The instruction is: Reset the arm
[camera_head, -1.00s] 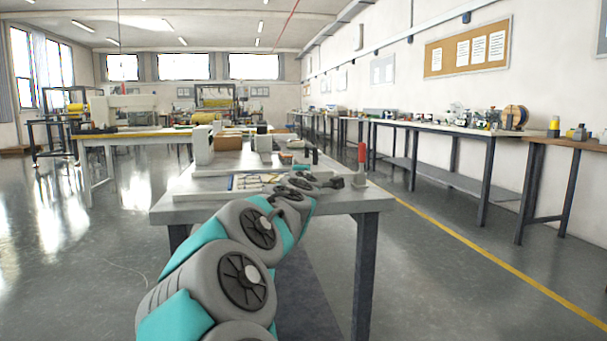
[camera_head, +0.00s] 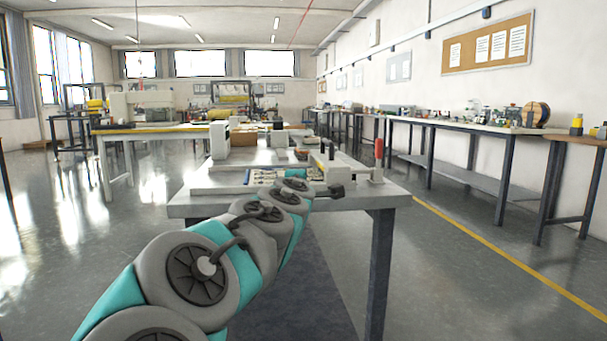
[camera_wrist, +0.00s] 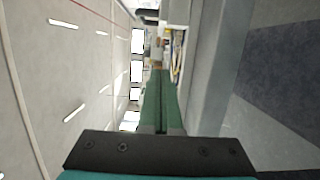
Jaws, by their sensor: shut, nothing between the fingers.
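My gripper (camera_wrist: 160,85) shows in the wrist view as two green fingers pressed together, with nothing between them. The wrist view is turned on its side, with the pale table's edge to the right of the fingers and the windows to their left. In the head view my grey and teal arm reaches from the lower left toward the near edge of the table (camera_head: 190,207). The fingers cannot be made out there; the arm's far end lies in front of the table's things.
A red-topped post (camera_head: 378,152) stands at the table's right corner. A white block (camera_head: 219,142) and flat trays stand on the table. A long bench (camera_head: 465,130) runs along the right wall. The floor (camera_head: 470,270) right of the table is clear.

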